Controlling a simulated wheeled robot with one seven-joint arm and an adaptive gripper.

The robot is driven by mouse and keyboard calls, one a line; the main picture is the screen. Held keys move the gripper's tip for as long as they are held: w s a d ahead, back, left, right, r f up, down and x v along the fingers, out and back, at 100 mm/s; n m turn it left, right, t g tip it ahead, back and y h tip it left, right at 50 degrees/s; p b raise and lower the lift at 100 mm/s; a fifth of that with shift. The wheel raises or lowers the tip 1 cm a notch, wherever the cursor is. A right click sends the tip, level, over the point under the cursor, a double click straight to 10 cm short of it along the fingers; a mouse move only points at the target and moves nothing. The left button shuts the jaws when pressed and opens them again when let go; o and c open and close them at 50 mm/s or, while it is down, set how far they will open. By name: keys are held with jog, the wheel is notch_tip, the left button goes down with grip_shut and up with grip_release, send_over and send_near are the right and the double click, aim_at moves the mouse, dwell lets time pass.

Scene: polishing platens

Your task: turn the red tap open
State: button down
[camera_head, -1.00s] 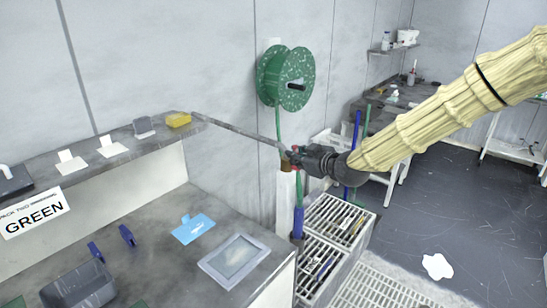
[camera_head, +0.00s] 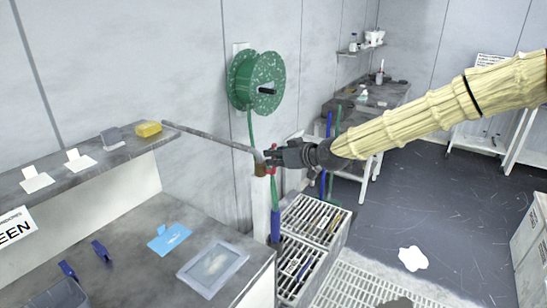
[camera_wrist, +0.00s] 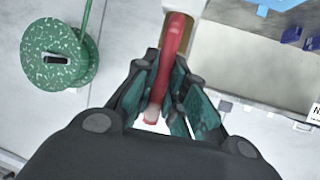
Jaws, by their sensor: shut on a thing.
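The red tap (camera_wrist: 171,62) shows in the wrist view as a red handle in front of a brass-coloured fitting (camera_wrist: 188,36). My gripper (camera_wrist: 163,95) is shut on the red handle, with a finger on each side of it. In the head view the red tap (camera_head: 271,160) is a small red piece at the top of a white post, by the end of a grey pipe. My gripper (camera_head: 273,157) reaches it from the right. My fingers hide part of the handle in the head view.
A green hose reel (camera_head: 256,82) hangs on the wall above the tap. A grey pipe (camera_head: 210,136) runs left to the shelf. A slatted rack (camera_head: 313,222) stands below my arm. A bench (camera_head: 130,245) with a blue card (camera_head: 169,238) is at left. Open floor lies right.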

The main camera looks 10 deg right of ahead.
jog(key=c, duration=1.5)
grip_release()
jog(key=shift+o, duration=0.2)
jog(key=v, duration=1.2)
jog(key=shift+d+f, duration=0.1)
jog(key=shift+d, duration=0.05)
